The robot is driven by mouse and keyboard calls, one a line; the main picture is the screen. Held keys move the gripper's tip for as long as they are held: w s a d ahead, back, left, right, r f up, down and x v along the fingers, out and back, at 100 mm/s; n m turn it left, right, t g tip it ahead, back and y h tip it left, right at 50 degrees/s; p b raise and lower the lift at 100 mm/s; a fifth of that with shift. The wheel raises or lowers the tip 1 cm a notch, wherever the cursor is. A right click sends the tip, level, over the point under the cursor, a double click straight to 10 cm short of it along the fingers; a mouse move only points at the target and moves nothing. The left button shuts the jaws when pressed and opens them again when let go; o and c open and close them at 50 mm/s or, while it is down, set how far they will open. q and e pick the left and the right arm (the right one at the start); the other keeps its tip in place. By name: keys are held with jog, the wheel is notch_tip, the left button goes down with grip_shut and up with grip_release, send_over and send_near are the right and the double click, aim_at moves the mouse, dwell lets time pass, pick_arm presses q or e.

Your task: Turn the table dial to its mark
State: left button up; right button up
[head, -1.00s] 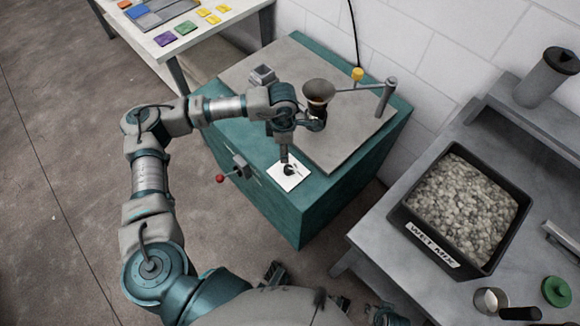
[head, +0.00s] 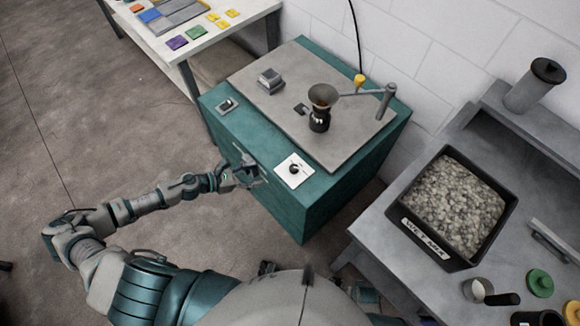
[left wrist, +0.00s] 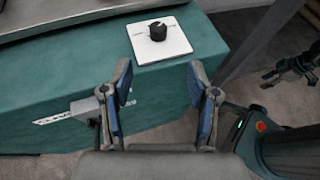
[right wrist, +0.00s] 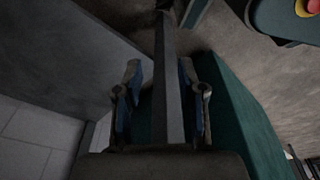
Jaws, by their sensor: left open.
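The dial (head: 294,170) is a small black knob on a white square plate, on the near corner of the green cabinet's top.
A small dark pot with a funnel (head: 322,97) stands on the cabinet's grey top near a swing arm (head: 385,100). A lettered label (left wrist: 65,115) is on the cabinet's front face. A bin of gravel (head: 408,232) sits on the right bench.

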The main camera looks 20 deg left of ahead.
pick_arm(q)
jog(key=p, duration=0.2)
send_near(294, 168)
jog(key=w, duration=0.1)
jog(key=x, duration=0.9)
jog(key=shift+s+d+f+b, duration=0.2)
jog(key=shift+d+f+b, duration=0.05)
jog(key=shift+d+b, duration=0.15)
jog(key=shift+w+a+f, duration=0.1)
jog(key=shift+a, duration=0.3)
jog(key=shift+d, duration=0.1)
jog(key=c, duration=0.8)
jog(key=shift+d, duration=0.15)
grip_shut()
jog(key=shift+d, duration=0.1)
pick_arm(e)
jog(key=s+f, duration=0.2)
jog(key=shift+s+a+f, duration=0.1)
jog(key=shift+s+f, duration=0.05)
jog(key=shift+f, duration=0.15)
